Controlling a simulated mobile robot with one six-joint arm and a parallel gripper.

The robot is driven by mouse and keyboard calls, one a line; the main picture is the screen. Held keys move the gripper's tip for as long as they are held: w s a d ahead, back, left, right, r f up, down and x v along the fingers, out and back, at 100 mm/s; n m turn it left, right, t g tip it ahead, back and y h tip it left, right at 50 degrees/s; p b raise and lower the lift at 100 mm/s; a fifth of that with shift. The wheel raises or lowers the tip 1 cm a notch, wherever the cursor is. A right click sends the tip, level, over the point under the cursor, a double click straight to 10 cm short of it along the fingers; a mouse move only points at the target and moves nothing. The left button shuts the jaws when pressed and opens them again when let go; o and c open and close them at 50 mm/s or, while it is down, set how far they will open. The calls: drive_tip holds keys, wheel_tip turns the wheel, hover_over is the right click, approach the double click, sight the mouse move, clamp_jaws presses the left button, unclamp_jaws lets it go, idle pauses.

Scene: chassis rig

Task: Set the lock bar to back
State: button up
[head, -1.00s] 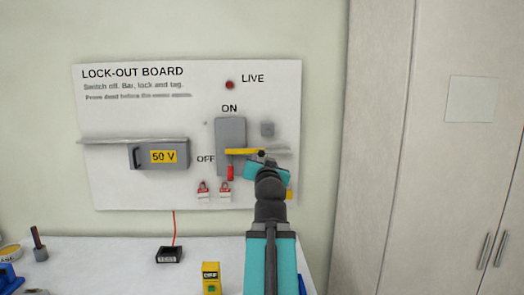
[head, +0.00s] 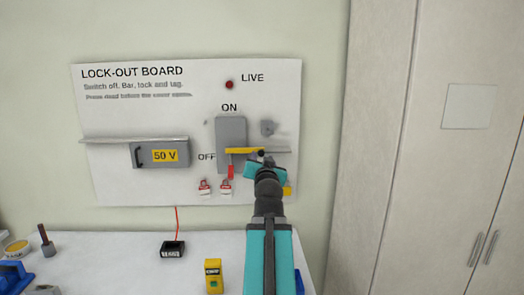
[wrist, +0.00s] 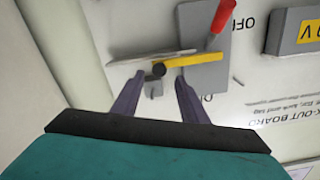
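The lock bar is a yellow bar (head: 244,150) lying level across the lower part of the grey switch box (head: 231,133), with a black knob near its right end. In the wrist view the yellow bar (wrist: 187,58) and the black knob (wrist: 158,69) show clearly. The red switch handle (wrist: 218,20) points toward OFF; it also shows below the bar in the head view (head: 230,172). My gripper (wrist: 159,76) is open, its two fingers on either side of the knob. Whether a finger touches the knob or bar, I cannot tell. In the head view the wrist hides the fingertips.
A grey ledge (head: 130,139) and a 50 V cover (head: 158,155) are on the board's left. Two red-and-white tags (head: 215,187) hang below the switch. A yellow device (head: 213,276) and a black tester (head: 172,249) are on the bench. A cabinet (head: 440,150) stands to the right.

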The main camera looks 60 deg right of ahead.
sight(261, 153)
drive_tip(key=shift+p+x, duration=1.1)
drive_tip(key=shift+p, duration=1.65)
drive_tip(key=shift+p+x, duration=0.35)
drive_tip(key=shift+x, duration=1.05)
clamp_jaws()
